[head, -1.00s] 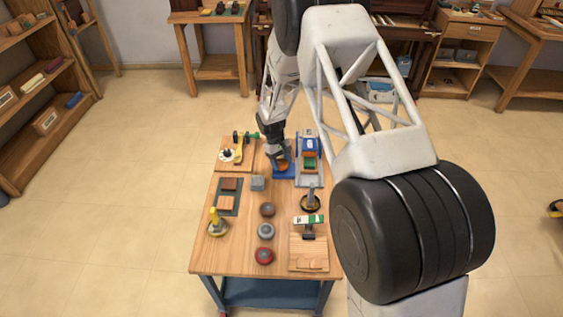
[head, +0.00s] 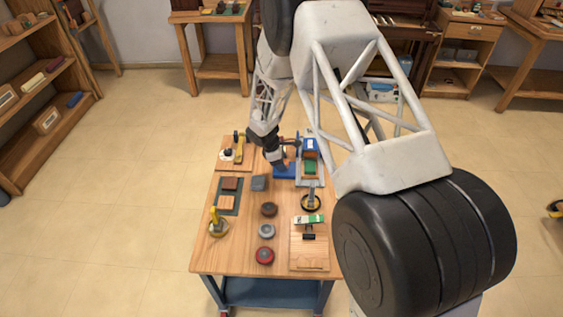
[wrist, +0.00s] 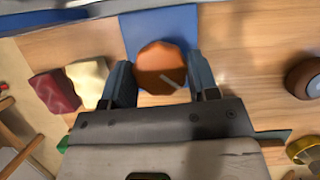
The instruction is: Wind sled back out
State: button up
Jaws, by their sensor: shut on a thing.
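My gripper (wrist: 161,72) is shut on an orange-brown, lobed knob (wrist: 160,62), one finger on each side of it in the wrist view. The knob has a pale line on its top and stands over a blue base (wrist: 155,20). In the head view my gripper (head: 282,164) leans down at the back of the table over the blue base (head: 286,174), and hides most of the knob. Right beside it stands a grey-framed device (head: 320,166) with a blue part (head: 310,145) and a green block (head: 310,168). Which part is the sled I cannot tell for sure.
The wooden table (head: 205,255) also holds a yellow-handled tool (head: 215,222), a grey block (head: 259,183), several round knobs including a red one (head: 264,256), a black-based post (head: 311,201) and a green-and-white block (head: 309,219). The table's front left corner is bare.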

jog(key=n+t, duration=0.1)
jog(key=n, duration=0.2)
jog(key=n+t+y, duration=0.1)
jog(key=n, duration=0.2)
jog(key=shift+s+n+t, duration=0.1)
jog(key=shift+n+t, duration=0.2)
jog(key=shift+n, duration=0.1)
jog(key=o, duration=0.9)
jog(key=v, duration=0.7)
jog(key=shift+r, duration=0.35)
jog(key=shift+s, duration=0.1)
